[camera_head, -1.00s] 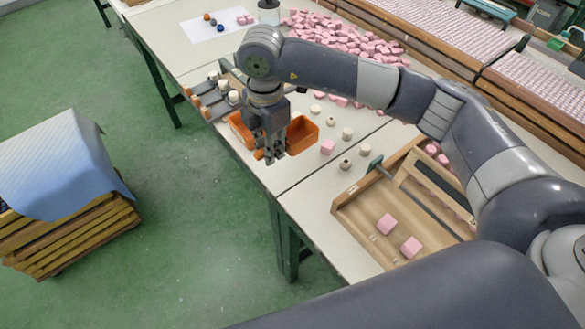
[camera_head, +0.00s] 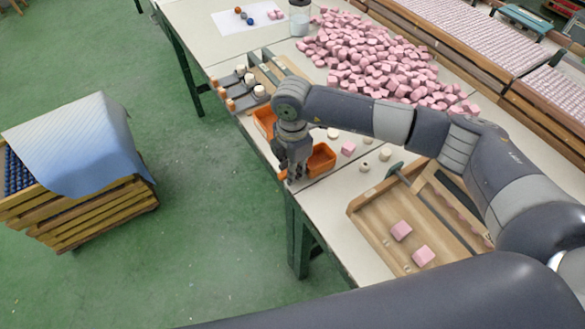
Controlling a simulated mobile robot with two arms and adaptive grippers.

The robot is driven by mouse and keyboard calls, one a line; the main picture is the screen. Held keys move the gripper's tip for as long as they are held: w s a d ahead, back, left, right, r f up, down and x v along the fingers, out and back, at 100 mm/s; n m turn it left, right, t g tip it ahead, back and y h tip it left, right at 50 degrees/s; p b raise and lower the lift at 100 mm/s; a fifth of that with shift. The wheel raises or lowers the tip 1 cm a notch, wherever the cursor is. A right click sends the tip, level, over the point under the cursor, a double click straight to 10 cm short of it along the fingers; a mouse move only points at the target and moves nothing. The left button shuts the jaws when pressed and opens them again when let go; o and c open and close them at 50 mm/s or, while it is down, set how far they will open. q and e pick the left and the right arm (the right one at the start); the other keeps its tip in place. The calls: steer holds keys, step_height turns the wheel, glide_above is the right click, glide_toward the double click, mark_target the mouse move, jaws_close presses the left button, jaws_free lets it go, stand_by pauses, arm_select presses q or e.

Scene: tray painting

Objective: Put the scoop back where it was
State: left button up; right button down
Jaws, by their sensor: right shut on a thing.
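My right gripper (camera_head: 293,174) points down at the near edge of the white table. It is shut on the scoop, which is mostly hidden; a small orange part (camera_head: 283,175) shows at its fingertips. Orange open-topped parts show on both sides of the gripper, one behind it to the left (camera_head: 263,119) and one to the right (camera_head: 321,160). The gripper and wrist cover the space between them, so I cannot tell whether these are separate bins or where the scoop's body ends. My left gripper is out of view.
A large heap of pink blocks (camera_head: 375,62) lies at the back. A wooden tray (camera_head: 385,235) with pink blocks is at the right. A rack with wooden-handled tools (camera_head: 240,90) is left of the gripper. A clear jar (camera_head: 299,18) stands at the back. Loose pieces lie near the right orange part.

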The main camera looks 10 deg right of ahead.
steer(key=shift+f, duration=0.2)
steer(key=c, duration=1.6)
jaws_free()
steer(key=shift+r, duration=0.1)
steer(key=shift+o, duration=0.2)
steer(key=shift+r, duration=0.65)
step_height(320, 180, up, 11)
steer(key=b, duration=0.1)
